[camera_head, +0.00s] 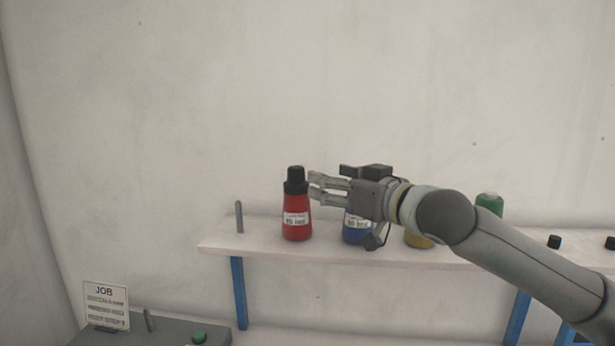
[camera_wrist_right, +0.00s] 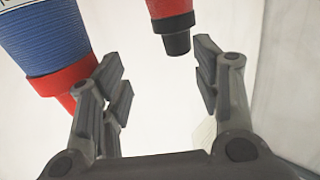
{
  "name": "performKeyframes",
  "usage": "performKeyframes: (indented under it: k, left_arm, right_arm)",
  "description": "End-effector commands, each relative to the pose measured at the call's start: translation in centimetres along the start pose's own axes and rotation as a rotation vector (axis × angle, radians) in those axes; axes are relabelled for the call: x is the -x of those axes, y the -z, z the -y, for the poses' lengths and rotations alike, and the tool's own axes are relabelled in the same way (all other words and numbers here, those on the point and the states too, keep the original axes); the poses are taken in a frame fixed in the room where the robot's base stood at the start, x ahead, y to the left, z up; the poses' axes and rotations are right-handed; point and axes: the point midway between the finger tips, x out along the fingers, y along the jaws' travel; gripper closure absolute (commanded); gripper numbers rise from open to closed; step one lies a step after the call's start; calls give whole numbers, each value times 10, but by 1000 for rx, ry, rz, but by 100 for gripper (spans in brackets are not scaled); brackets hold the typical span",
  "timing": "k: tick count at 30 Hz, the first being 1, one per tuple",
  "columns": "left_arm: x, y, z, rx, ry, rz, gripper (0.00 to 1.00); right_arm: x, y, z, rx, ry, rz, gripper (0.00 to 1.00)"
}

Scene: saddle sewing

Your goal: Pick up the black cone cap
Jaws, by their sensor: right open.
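The black cone cap (camera_head: 296,180) sits on top of a red bottle (camera_head: 297,217) standing upright on the shelf. In the right wrist view the cap (camera_wrist_right: 177,43) appears upside down at the top, ahead of the gap between the fingers, with part of the red bottle (camera_wrist_right: 168,9) above it. My right gripper (camera_head: 313,187) is open and empty, just right of the cap at about its height. Its fingers (camera_wrist_right: 160,80) are spread in the wrist view, and I see no clear contact with the cap. My left gripper is out of view.
A blue bottle (camera_head: 356,228) stands on the shelf (camera_head: 265,240) behind my right gripper, partly hidden; its red top (camera_wrist_right: 66,80) shows near the left finger. A yellow bottle (camera_head: 419,240), a green-topped one (camera_head: 489,204) and small black caps (camera_head: 554,241) are farther right. A grey peg (camera_head: 239,217) stands left.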

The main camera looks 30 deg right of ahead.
Motion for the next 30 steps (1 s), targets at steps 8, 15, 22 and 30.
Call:
performKeyframes:
  k: [8, 15, 22, 30]
  left_arm:
    - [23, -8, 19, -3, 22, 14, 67]
    - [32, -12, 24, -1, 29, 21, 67]
    - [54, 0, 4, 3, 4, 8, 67]
    - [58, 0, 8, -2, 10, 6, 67]
  right_arm:
    - [-37, 2, 2, -1, 2, 4, 42]
    - [-51, 3, 3, 2, 2, 4, 42]
    - [-81, 10, 6, 1, 2, 6, 42]
    - [-97, 5, 5, 5, 1, 5, 42]
